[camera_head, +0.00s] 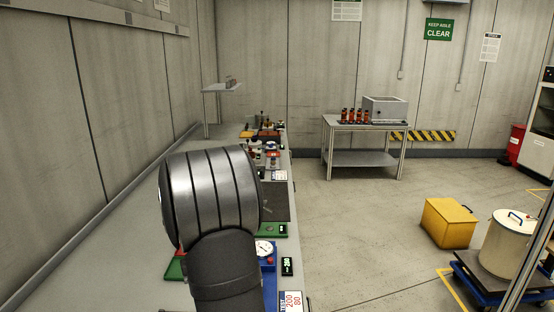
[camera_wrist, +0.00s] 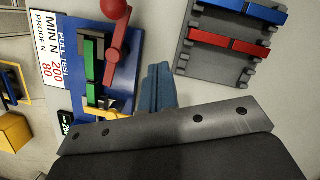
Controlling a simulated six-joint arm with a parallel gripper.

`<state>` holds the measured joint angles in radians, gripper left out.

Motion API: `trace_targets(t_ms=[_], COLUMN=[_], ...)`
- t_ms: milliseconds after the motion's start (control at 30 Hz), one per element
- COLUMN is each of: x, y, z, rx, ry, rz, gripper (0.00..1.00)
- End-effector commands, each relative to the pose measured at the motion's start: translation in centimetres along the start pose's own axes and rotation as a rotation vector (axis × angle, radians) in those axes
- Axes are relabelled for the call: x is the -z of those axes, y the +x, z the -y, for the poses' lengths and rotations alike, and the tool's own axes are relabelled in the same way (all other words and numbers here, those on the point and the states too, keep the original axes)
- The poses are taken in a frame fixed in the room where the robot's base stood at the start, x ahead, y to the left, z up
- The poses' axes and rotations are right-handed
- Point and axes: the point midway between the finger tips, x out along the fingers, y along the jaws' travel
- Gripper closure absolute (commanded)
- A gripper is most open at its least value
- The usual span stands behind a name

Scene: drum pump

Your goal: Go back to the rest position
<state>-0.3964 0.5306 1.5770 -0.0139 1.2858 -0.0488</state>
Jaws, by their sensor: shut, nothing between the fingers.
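My gripper shows in the wrist view as two blue-grey fingers (camera_wrist: 157,85) held together, shut and empty, in front of a grey bolted bar. They are over the bench top, between a blue pull-test panel (camera_wrist: 75,40) at left and a grey rack (camera_wrist: 215,62) at right; contact with either cannot be told. The panel carries a red lever with a ball knob (camera_wrist: 115,8) and a green block. The rack holds a blue bar and a red bar (camera_wrist: 228,42). In the head view my arm covers the middle of the bench, and the gripper is hidden behind it.
The long bench (camera_head: 110,250) runs along the left wall, with several devices on its right side, including a gauge (camera_head: 264,248). A side table (camera_head: 362,126) stands at the back. A yellow bin (camera_head: 448,222) and a cream drum (camera_head: 507,245) on a blue dolly stand right. Floor between is clear.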

Motion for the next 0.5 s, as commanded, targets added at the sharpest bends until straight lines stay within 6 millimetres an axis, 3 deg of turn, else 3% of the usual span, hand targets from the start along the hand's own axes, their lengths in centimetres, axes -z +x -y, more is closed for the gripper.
trace_targets(t_ms=[267, 500], x=[-0.1, -1.0], y=[0.0, 0.2], z=[0.0, 0.5], rx=[-0.003, -0.038], ry=[-0.009, -0.146], rz=[0.0, 0.0], gripper=[1.0, 1.0])
